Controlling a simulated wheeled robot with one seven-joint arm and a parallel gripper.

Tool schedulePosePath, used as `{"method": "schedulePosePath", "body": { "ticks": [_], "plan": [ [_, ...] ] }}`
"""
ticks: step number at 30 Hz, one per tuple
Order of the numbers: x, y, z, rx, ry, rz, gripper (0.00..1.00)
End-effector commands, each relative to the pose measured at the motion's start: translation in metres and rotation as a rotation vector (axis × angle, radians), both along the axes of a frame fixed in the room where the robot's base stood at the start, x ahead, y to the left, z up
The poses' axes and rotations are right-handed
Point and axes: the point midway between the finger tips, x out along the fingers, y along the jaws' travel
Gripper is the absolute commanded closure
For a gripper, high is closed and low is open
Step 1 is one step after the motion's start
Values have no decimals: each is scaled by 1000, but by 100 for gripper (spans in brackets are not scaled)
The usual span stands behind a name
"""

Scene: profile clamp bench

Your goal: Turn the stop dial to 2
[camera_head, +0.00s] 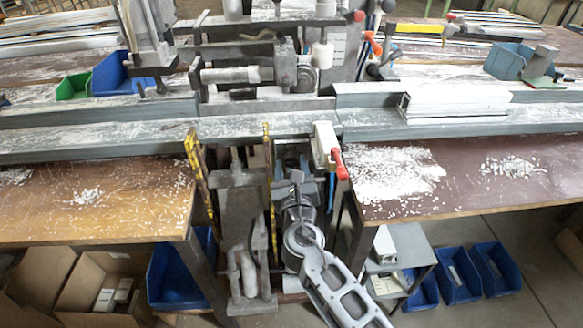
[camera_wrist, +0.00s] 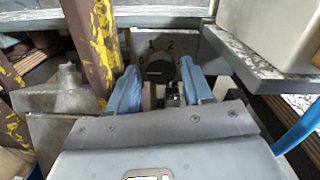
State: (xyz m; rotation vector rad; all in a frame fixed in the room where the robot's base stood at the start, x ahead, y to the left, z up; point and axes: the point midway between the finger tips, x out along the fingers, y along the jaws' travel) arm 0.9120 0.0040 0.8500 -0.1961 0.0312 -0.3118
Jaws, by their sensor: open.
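The stop dial (camera_wrist: 158,66) is a dark round knob on a grey plate below the bench rail. The marks 0, 1 and 2 show around it in the wrist view, with 0 at left, 1 at upper left and 2 at upper right. Its lower part is hidden by my gripper, and I cannot tell for sure which mark it points at. My gripper (camera_wrist: 160,92) has blue fingertips, open and apart, one on each side of the dial as seen. Contact cannot be told. In the head view my gripper (camera_head: 297,178) is under the rail and the dial is hidden.
A pale box (camera_wrist: 270,35) on a grey ledge is close at right. A red-handled lever (camera_head: 340,164) hangs at the right table's edge.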

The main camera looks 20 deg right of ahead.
Motion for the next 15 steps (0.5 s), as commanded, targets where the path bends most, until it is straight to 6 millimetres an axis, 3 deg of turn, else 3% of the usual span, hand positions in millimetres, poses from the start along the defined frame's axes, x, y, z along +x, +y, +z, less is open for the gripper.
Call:
{"method": "schedulePosePath", "body": {
  "ticks": [6,15],
  "plan": [
    [0,0,0,0,0,0,50],
    [0,0,0,1,0,1,78]
  ]
}}
